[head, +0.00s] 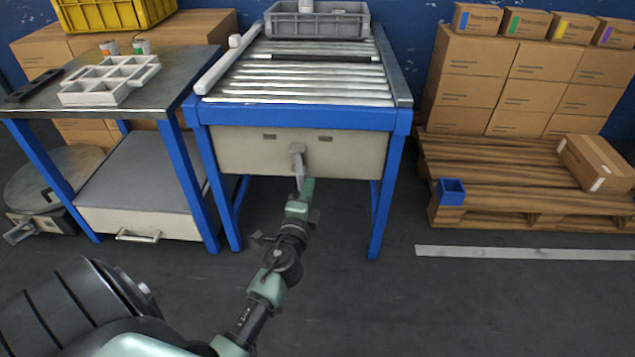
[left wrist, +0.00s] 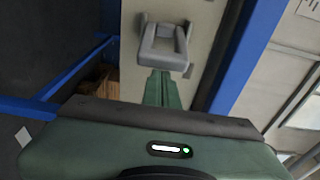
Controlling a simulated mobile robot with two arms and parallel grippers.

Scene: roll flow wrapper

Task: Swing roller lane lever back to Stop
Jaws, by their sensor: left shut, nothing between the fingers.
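The roller lane (head: 300,85) is a blue-framed table with metal rollers and a beige front panel (head: 230,150). A light grey lever (head: 299,165) hangs from the middle of this panel, pointing down, between two small dark labels. In the left wrist view the lever (left wrist: 181,48) shows as a grey loop-shaped handle. My left gripper (head: 306,184) is shut and empty, its tips right at the lever's lower end. In the left wrist view its green fingers (left wrist: 161,88) lie together at the handle's end; I cannot tell whether they touch it. My right gripper is not in view.
A grey crate (head: 272,24) stands at the lane's far end. A blue-legged bench (head: 165,95) with a white divided tray (head: 75,98) stands left. A wooden pallet (head: 480,170) with stacked cartons is at the right. Open floor lies in front of the lane.

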